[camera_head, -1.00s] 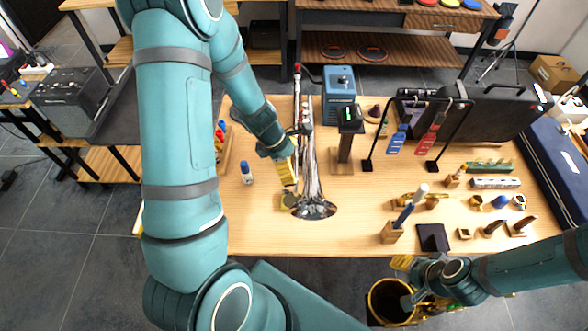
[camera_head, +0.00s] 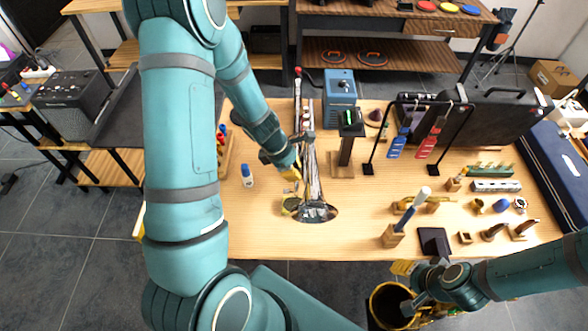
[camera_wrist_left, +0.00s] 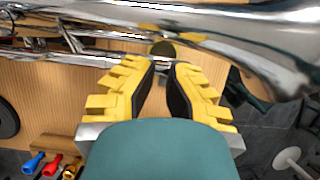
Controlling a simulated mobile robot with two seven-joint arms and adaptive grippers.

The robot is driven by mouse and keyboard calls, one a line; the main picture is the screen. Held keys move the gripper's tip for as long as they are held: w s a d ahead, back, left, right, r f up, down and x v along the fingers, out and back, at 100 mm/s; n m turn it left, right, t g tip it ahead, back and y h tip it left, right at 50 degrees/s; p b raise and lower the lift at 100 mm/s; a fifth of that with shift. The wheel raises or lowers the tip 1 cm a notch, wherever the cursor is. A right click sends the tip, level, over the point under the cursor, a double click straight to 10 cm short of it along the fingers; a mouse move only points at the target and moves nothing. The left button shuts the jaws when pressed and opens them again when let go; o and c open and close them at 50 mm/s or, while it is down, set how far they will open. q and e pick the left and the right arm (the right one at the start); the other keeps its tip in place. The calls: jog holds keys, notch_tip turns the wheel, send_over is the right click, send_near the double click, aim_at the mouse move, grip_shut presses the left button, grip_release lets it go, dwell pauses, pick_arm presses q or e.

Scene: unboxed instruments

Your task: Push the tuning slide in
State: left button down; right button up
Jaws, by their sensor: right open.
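A silver trumpet (camera_head: 311,180) lies on the wooden table with its bell toward me. It also crosses the top of the left wrist view (camera_wrist_left: 230,25), bell to the right, thinner tubes (camera_wrist_left: 60,42) to the left. I cannot pick out the tuning slide for certain among these tubes. My left gripper (camera_head: 292,174) is at the trumpet's left side. In the left wrist view its yellow fingers (camera_wrist_left: 165,68) stand apart with a narrow empty gap, tips close to the tubing. I cannot tell whether they touch it. My right gripper (camera_head: 408,287) is open, off the table's front edge.
A blue-capped bottle (camera_head: 247,176) stands left of the trumpet. A dark post on a wooden base (camera_head: 346,150) and a blue box (camera_head: 339,97) stand to its right and behind. A brass bell opening (camera_head: 392,303) is by my right gripper. Small items fill the table's right.

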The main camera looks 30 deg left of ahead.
pick_arm(q)
jog(key=shift+w+f, duration=0.2)
jog(key=shift+f, duration=0.05)
jog(key=c, duration=1.7)
grip_release()
jog(key=shift+w+a+r+p, duration=0.15)
jog(key=shift+w+a+p, duration=0.15)
jog(key=shift+w+p, duration=0.05)
jog(key=o, duration=1.7)
jog(key=shift+w+f, duration=0.3)
jog(key=shift+w, duration=0.1)
jog(key=shift+s+r, duration=0.2)
jog(key=shift+r, duration=0.05)
jog(key=v, duration=1.1)
jog(key=shift+r, duration=0.4)
jog(key=shift+a, duration=0.1)
